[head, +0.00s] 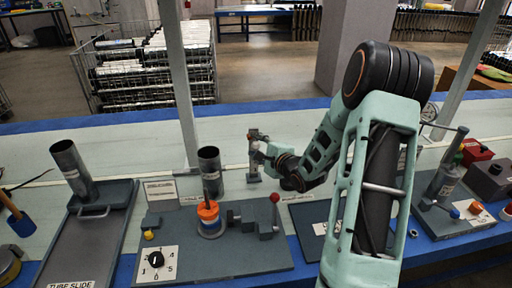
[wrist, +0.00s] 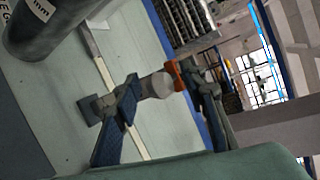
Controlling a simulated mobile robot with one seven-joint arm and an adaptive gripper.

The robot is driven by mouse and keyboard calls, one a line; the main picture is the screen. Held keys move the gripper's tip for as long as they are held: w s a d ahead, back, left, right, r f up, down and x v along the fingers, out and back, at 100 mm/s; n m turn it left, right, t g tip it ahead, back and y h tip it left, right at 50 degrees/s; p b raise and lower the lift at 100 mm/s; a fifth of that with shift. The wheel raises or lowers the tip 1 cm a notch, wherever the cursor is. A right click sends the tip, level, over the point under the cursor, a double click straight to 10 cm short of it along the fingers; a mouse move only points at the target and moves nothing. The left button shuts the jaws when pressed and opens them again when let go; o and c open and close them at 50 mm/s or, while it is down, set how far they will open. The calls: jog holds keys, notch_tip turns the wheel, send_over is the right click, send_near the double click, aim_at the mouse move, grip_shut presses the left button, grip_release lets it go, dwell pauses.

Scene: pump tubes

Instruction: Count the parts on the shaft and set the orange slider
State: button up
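A dark tube (head: 209,165) stands over an upright shaft at the middle of a grey board (head: 235,257) in the head view. An orange ring (head: 208,210) sits low on the shaft, above a pale and blue part (head: 210,229). Parts inside the tube are hidden. On the board's front left is a white dial (head: 157,262) with a black knob and numbers. My gripper (head: 255,155) is behind and right of the tube, above the table. In the wrist view its fingers (wrist: 160,85) are apart, with a grey cylinder and an orange piece between them; I cannot tell whether they touch.
A grey tube slide (head: 90,240) with its own tube (head: 70,160) stands at the left. A red-knobbed lever (head: 275,199) rises at the board's right side. Another board (head: 450,215) with small blocks is at the right. The pale table behind the boards is mostly clear.

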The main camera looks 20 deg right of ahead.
jog(key=shift+c, duration=0.3)
grip_shut()
notch_tip(320, 180, down, 4)
jog(key=shift+f+b, duration=0.1)
jog(key=shift+b, duration=0.75)
jog(key=shift+o, duration=0.3)
grip_release()
